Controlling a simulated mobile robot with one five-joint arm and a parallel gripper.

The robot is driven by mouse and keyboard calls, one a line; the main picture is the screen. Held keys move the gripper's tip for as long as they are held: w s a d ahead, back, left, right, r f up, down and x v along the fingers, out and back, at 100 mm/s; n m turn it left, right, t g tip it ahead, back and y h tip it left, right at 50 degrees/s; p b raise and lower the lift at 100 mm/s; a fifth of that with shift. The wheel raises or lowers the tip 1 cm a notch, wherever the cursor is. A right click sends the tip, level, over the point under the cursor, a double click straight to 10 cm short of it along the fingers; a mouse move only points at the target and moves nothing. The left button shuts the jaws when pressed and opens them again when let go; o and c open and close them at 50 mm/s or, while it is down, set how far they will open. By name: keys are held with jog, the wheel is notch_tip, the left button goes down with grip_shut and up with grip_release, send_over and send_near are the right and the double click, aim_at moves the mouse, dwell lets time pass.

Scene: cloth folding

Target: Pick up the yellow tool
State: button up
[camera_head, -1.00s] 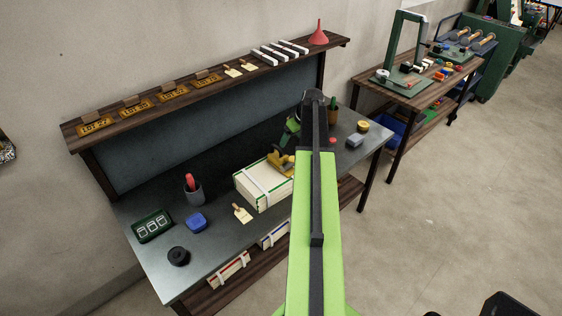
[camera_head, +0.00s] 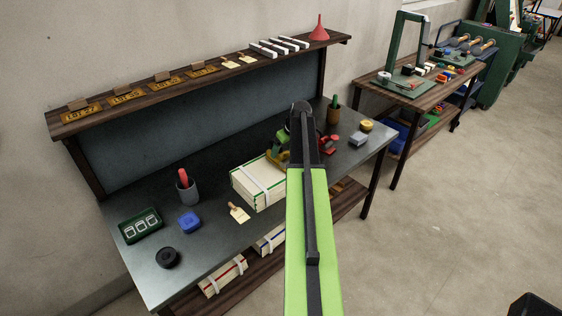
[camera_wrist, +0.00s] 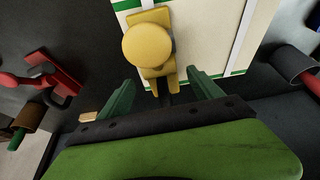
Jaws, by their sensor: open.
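The yellow tool (camera_wrist: 150,50) has a round knob and a flat, forked body. In the wrist view it is at top centre, over the edge of a white box (camera_wrist: 207,38) with green trim. In the head view the yellow tool (camera_head: 277,158) shows only in part, at the far end of the box (camera_head: 258,186), with my gripper (camera_head: 283,142) over it.
A red tool (camera_head: 327,144) lies right of my arm; it also shows in the wrist view (camera_wrist: 50,78). A brown cup (camera_head: 333,115) stands behind it. A grey cup (camera_head: 187,190), blue block (camera_head: 189,222) and tag (camera_head: 239,213) are on the bench's left. A shelf (camera_head: 200,76) runs behind.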

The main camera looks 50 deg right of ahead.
aim_at(280, 154)
jog(key=b+x, duration=0.3)
jog(key=x, duration=0.1)
jog(key=shift+f+b, duration=0.3)
jog(key=shift+f, duration=0.1)
jog(key=shift+a+r, duration=0.1)
jog(key=shift+r, duration=0.1)
jog(key=shift+c, duration=0.4)
grip_shut()
